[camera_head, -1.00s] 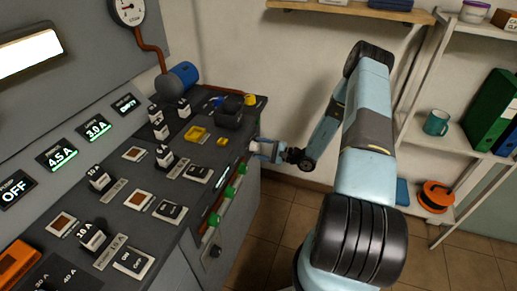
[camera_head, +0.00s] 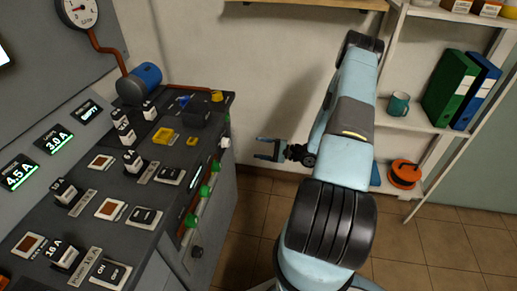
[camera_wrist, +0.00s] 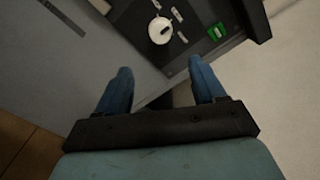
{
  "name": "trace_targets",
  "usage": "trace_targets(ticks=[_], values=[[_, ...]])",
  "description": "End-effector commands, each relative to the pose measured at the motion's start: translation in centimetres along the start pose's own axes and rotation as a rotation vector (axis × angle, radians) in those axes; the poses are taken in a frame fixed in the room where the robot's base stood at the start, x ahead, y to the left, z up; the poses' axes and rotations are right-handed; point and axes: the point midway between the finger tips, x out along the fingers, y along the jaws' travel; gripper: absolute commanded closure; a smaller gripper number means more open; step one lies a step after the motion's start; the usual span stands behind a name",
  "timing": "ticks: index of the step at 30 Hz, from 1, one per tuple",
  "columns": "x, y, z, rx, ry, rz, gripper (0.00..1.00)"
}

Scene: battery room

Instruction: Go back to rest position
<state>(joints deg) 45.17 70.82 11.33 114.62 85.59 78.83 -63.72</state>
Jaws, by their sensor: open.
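My gripper (camera_head: 262,149) is open and empty in the head view. It hangs in free air to the right of the control panel's front edge, with its fingers pointing left toward the panel (camera_head: 150,200). In the wrist view my gripper (camera_wrist: 160,85) shows two blue fingers spread apart with nothing between them. Beyond them are the panel's front, a round white knob (camera_wrist: 160,31) and a green part (camera_wrist: 217,31). The white knob also shows in the head view (camera_head: 225,142), to the left of my fingertips and apart from them.
Green buttons (camera_head: 204,191) line the panel's front edge. A shelf (camera_head: 410,122) at the right holds a teal mug (camera_head: 399,104), binders (camera_head: 447,88) and an orange reel (camera_head: 404,173). The tiled floor (camera_head: 245,215) between panel and shelf is clear apart from my arm.

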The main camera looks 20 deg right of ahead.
Motion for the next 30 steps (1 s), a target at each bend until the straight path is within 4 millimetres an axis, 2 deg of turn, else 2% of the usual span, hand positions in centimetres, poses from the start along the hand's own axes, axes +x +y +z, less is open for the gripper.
trace_targets(ticks=[10,14,20,30], values=[[0.1,0.0,0.0,0.000,-0.001,0.001,0.31],[0.3,-0.8,0.6,-0.009,-0.018,0.021,0.31],[1.6,-4.2,3.5,-0.051,-0.099,0.130,0.31],[3.4,-10.0,10.4,-0.140,-0.234,0.380,0.31]])
